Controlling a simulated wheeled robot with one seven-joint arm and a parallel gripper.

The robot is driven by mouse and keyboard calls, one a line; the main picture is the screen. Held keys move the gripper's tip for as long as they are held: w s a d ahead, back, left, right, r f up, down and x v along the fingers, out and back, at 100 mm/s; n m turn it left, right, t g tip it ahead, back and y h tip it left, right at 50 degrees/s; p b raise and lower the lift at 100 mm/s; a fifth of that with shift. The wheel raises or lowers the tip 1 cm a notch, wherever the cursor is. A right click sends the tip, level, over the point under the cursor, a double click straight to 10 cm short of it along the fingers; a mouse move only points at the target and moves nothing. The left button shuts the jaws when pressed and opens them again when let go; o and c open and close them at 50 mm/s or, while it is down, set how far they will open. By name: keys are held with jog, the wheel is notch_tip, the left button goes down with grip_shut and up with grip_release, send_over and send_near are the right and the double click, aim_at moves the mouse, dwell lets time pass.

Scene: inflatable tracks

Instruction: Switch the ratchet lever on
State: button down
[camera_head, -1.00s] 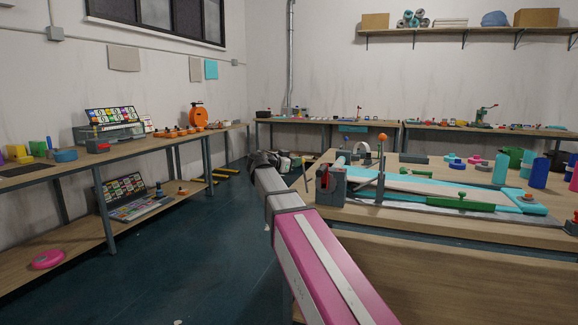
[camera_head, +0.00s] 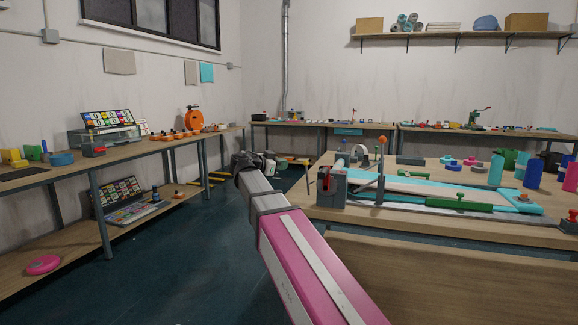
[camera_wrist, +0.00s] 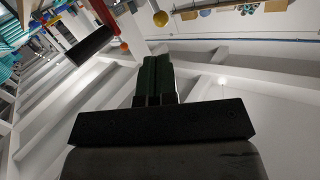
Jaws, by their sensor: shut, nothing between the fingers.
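On the right bench (camera_head: 420,225) stands a slim upright lever with an orange knob (camera_head: 381,141). Near it, at the bench's left end, is a grey block with a red part (camera_head: 331,186). I cannot tell for certain which of these is the ratchet lever. My arm reaches forward to the left of this bench, and its far end is apart from both parts in the head view. In the wrist view my gripper (camera_wrist: 157,64) has its dark green fingers together and empty. An orange ball (camera_wrist: 125,45) and a yellow ball (camera_wrist: 160,18) show beyond the fingers, their identity unclear.
A turquoise-framed track (camera_head: 440,188) with green handles lies along the right bench. Left shelving (camera_head: 130,158) holds a printer-like box and small items. Dark floor (camera_head: 160,265) is free between the benches. Ceiling beams fill much of the wrist view.

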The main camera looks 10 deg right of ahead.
jog(key=shift+v, duration=2.8)
jog(key=shift+f, duration=0.15)
jog(key=s+d+f+n+g+y, duration=0.1)
jog(key=s+d+f+n+y, duration=0.15)
jog(key=f, duration=0.65)
jog(key=s+d+f+n+g+y, duration=0.1)
jog(key=d+f+n+y, duration=0.15)
jog(key=f, duration=0.65)
jog(key=s+d+f+n+g+y, duration=0.1)
jog(key=s+f+n, duration=0.15)
jog(key=f, duration=0.55)
jog(key=s+f+n+g+y, duration=0.2)
jog(key=s+f+n+y, duration=0.2)
jog(key=s+f, duration=0.3)
jog(key=s+f+n+g+y, duration=0.2)
jog(key=s+f, duration=0.6)
jog(key=f, duration=0.7)
jog(key=n+y, duration=0.1)
jog(key=y, duration=0.1)
jog(key=shift+n+y, duration=0.35)
jog(key=shift+y, duration=0.05)
